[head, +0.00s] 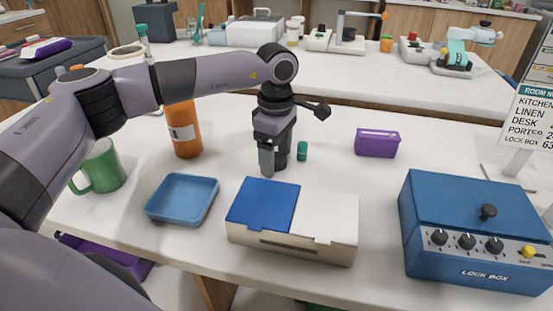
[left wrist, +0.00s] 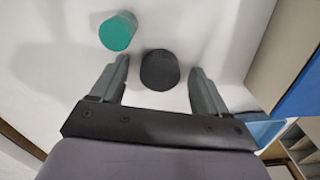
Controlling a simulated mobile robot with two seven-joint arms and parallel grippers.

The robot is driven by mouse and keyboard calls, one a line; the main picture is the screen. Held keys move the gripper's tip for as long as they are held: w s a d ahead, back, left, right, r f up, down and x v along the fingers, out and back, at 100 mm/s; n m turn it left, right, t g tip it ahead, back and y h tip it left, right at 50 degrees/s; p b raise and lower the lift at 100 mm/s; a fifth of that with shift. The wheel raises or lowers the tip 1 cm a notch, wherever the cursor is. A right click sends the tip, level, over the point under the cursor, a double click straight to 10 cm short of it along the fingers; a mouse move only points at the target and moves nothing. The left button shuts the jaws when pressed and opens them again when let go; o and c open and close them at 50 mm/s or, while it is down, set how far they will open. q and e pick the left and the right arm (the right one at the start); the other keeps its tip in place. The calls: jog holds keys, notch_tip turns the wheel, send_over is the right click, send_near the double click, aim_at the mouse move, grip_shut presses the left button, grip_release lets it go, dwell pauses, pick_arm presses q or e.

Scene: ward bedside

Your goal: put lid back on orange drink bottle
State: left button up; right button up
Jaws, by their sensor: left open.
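The orange drink bottle (head: 185,138) stands upright on the white table, left of my left gripper; my arm hides its top. My left gripper (head: 274,162) points down at the table, open. In the left wrist view, a black round piece (left wrist: 160,70), which looks like the lid, lies between the spread fingers (left wrist: 160,88) with a gap on each side. A small teal cylinder (head: 302,151) stands just right of the gripper; it also shows in the left wrist view (left wrist: 118,31), outside the fingers. My right gripper is not in view.
A blue tray (head: 181,219) and a green mug (head: 106,170) are at the left. A box with blue and white covers (head: 290,249) stands in front of the gripper. A purple box (head: 377,149) and a blue lock box (head: 455,278) are right. Table between teal cylinder and purple box is clear.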

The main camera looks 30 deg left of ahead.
aim_at(277, 157)
pick_arm(q)
jog(key=c, duration=1.1)
jog(key=shift+r, duration=0.1)
notch_tip(277, 157, up, 20)
jog(key=shift+f+p, duration=0.1)
jog(key=shift+p, duration=0.95)
